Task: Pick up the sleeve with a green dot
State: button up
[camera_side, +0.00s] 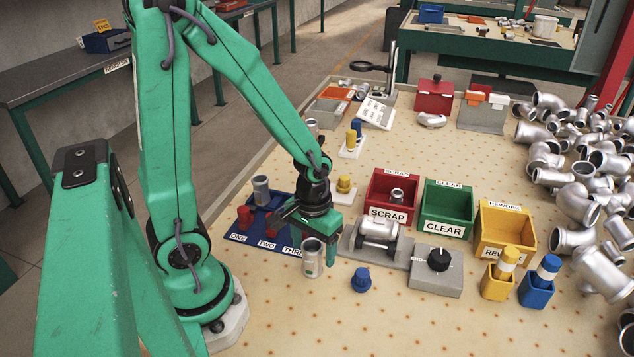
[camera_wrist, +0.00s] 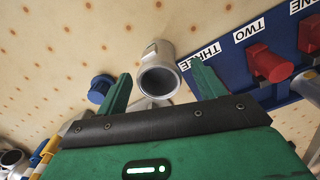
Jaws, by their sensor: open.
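A grey metal sleeve (camera_side: 312,259) stands upright on the table in front of the blue board, below my gripper (camera_side: 307,240). In the wrist view the sleeve (camera_wrist: 157,70) shows its open end between and just beyond the fingertips of my gripper (camera_wrist: 162,80). A small pale greenish mark shows on its side there; I cannot clearly tell that it is a green dot. My gripper is open, with one finger on each side of the sleeve, and holds nothing. Another sleeve (camera_side: 261,189) stands at the back of the blue board (camera_side: 240,238).
Red pegs (camera_side: 271,228) stand on the board beside the sleeve. A grey fixture (camera_side: 378,235) and a blue knob (camera_side: 361,279) are close on the right. Red scrap (camera_side: 388,214), green clear (camera_side: 444,227) and yellow rework (camera_side: 502,252) bins stand farther right. The front table area is free.

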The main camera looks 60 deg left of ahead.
dwell(0.3)
jog(key=c, duration=1.3)
jog(key=shift+r, duration=0.1)
jog(key=shift+r, duration=1.7)
jog(key=shift+d+r, duration=0.1)
jog(key=shift+r, duration=0.3)
jog(key=s+d+r, duration=0.1)
jog(key=d+r, duration=0.1)
jog(key=d, duration=0.1)
jog(key=s+d+r, duration=0.2)
jog(key=d, duration=0.1)
jog(key=s+d+r, duration=0.2)
jog(key=d, duration=0.2)
jog(key=shift+s+d+r, duration=0.1)
jog(key=shift+s+r, duration=0.05)
jog(key=shift+r, duration=0.15)
